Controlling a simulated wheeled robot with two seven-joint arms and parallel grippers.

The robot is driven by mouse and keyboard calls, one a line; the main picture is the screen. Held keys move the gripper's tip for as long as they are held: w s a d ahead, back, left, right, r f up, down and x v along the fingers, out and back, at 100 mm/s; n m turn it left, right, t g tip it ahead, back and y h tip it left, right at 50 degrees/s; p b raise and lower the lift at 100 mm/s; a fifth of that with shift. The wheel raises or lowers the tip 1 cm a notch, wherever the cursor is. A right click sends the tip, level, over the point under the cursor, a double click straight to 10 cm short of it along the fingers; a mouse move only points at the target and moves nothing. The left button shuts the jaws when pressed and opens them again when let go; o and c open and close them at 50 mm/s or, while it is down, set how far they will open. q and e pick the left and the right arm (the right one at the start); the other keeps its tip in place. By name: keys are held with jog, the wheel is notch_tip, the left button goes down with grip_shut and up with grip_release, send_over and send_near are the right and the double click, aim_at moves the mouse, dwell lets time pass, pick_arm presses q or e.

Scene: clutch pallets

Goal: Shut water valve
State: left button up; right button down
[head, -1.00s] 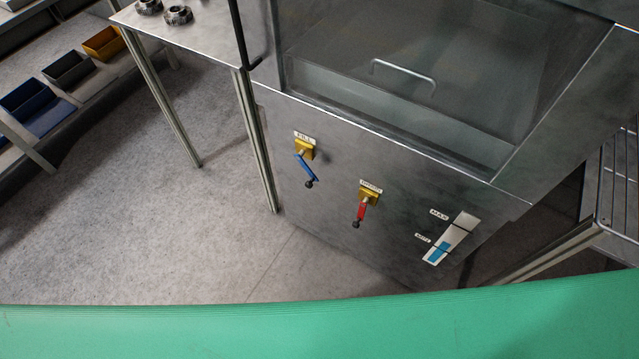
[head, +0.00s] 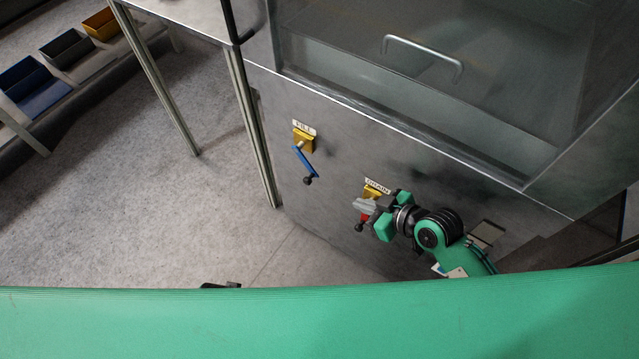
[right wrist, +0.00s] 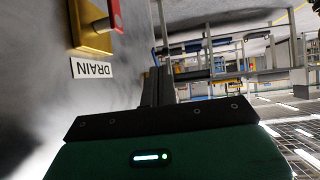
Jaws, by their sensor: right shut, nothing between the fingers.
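The blue-handled FILL valve (head: 304,162) has a yellow mount on the steel front panel. Its lever slants down and to the right in the head view. The red-handled DRAIN valve (head: 361,218) is lower right of it, lever hanging down and partly covered by my gripper. Its red handle (right wrist: 116,14) and yellow mount (right wrist: 90,38) show in the right wrist view. My right gripper (head: 372,206) is shut and empty, close beside the DRAIN handle; contact is unclear. Its black fingers (right wrist: 157,86) are together. A dark part at my body's edge may be my left gripper (head: 220,285).
A glass-fronted steel tank with a bar handle (head: 424,54) rises above the panel. My right arm covers most of the level gauge. A table leg (head: 255,140) stands just left of the panel. Coloured bins (head: 36,92) sit at far left. The floor between is clear.

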pick_arm(q)
jog(key=shift+s+d+f, duration=0.1)
jog(key=shift+d+f, duration=0.05)
jog(key=shift+f, duration=0.15)
pick_arm(e)
jog(key=a+r+x, duration=0.1)
jog(key=r+x, duration=0.1)
jog(key=x, duration=1.2)
jog(key=shift+w+a+r+n+y, duration=0.3)
jog(key=shift+w+r+n+y, duration=0.05)
jog(key=shift+r+n+y, duration=0.05)
pick_arm(q)
jog(key=shift+b, duration=0.4)
pick_arm(e)
jog(key=shift+f, duration=0.1)
